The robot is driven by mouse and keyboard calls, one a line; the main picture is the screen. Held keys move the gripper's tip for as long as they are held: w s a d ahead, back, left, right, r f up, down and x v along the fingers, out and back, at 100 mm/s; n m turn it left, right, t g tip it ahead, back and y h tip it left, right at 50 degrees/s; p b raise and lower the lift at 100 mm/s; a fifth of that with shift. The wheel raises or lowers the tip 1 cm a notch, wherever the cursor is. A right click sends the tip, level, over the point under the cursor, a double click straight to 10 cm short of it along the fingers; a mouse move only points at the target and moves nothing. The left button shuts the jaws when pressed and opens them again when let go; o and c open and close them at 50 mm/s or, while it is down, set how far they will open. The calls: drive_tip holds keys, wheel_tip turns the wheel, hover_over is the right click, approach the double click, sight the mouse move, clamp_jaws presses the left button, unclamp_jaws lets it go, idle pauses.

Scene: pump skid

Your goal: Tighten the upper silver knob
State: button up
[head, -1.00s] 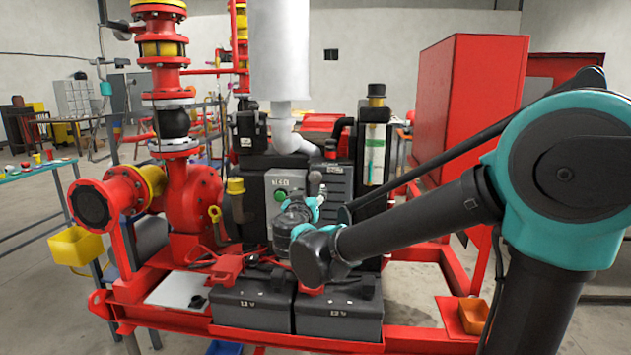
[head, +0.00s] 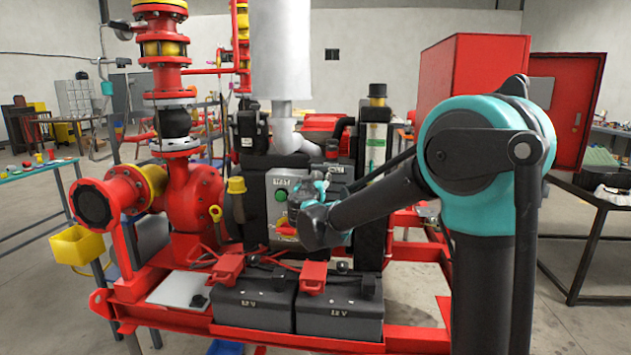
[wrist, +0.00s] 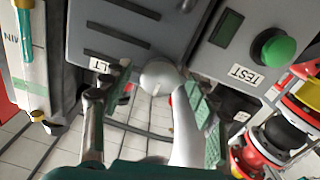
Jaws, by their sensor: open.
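A round silver knob (wrist: 161,76) sits in front of the dark slotted panel (wrist: 118,38) in the wrist view, by a label ending in "LT". A pale curved piece runs down from beside it; I cannot tell whether they join. My gripper (wrist: 148,97) is open, with a dark metal finger left of the knob and green-padded parts right of it. The knob appears between them, with no clear contact. In the head view my wrist (head: 315,222) is in front of the panel area and hides the knob. I cannot make out a second silver knob.
The test box has a green button (wrist: 277,48) close to the right of the knob. A level gauge (wrist: 28,62) stands at the left. In the head view, two black batteries (head: 340,318) lie below my wrist, and the red pump (head: 195,195) stands left.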

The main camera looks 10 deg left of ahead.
drive_tip(key=c, duration=1.2)
drive_tip(key=shift+o, duration=0.2)
